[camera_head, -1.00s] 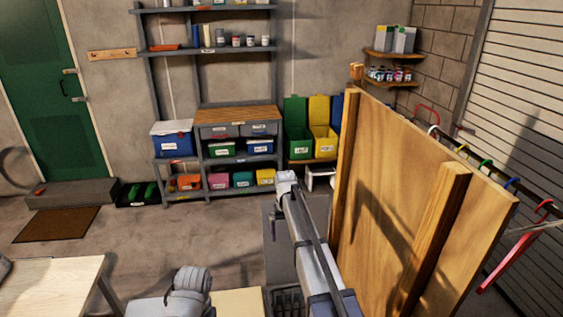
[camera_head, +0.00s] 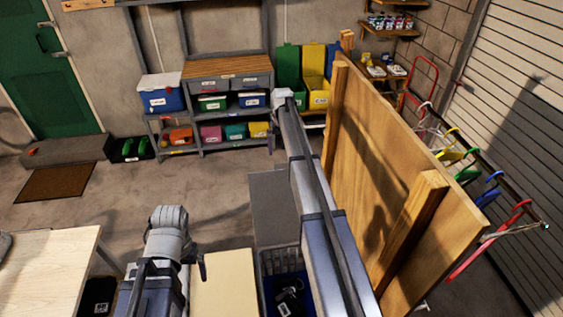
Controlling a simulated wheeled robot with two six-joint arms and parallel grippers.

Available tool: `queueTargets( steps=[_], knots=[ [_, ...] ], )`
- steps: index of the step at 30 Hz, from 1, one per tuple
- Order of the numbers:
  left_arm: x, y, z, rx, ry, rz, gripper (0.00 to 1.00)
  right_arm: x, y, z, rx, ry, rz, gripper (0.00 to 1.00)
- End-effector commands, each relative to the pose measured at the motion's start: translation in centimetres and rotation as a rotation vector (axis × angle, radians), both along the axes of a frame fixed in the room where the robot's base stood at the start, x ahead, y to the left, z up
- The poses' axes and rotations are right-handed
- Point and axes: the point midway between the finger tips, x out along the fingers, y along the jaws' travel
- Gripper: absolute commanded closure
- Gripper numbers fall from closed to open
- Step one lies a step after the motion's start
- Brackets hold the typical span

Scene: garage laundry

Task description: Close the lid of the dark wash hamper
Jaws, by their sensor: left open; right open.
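The dark wash hamper (camera_head: 264,268) stands at the bottom centre, partly cut off by the frame and partly covered by my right arm. Its inside is blue, with dark items in it. A flat grey panel (camera_head: 272,205), which looks like its lid, stands open behind the opening. My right gripper (camera_head: 271,136) shows as a small dark part near the arm's far end, beyond the panel and apart from it. My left gripper (camera_head: 201,267) shows as a dark part beside my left arm, left of the hamper. Both look empty.
A beige flat-topped box (camera_head: 224,285) adjoins the hamper on the left. A tall wooden panel (camera_head: 385,160) stands close on the right, beside my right arm. A pale table (camera_head: 45,270) is at the lower left. Shelves with bins (camera_head: 215,100) line the back wall; open floor lies between.

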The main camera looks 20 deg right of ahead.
Motion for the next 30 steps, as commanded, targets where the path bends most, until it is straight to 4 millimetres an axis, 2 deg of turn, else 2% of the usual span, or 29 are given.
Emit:
queueTargets(
  steps=[16,21,29,30],
  knots=[
    [0.1,0.0,-6.6,-0.001,-0.003,0.001,0.0,0.0,0.0,-6.6,0.0,0.0,0.0,0.0],
    [0.1,0.0,-7.4,-0.001,-0.003,0.003,0.0,0.0,0.0,-7.4,0.0,0.0,0.0,0.0],
    [0.1,0.0,-7.2,-0.001,-0.003,0.003,0.0,0.0,0.0,-7.2,0.0,0.0,0.0,0.0],
    [0.1,0.0,-7.2,-0.001,-0.003,0.003,0.0,0.0,0.0,-7.2,0.0,0.0,0.0,0.03]
  ],
)
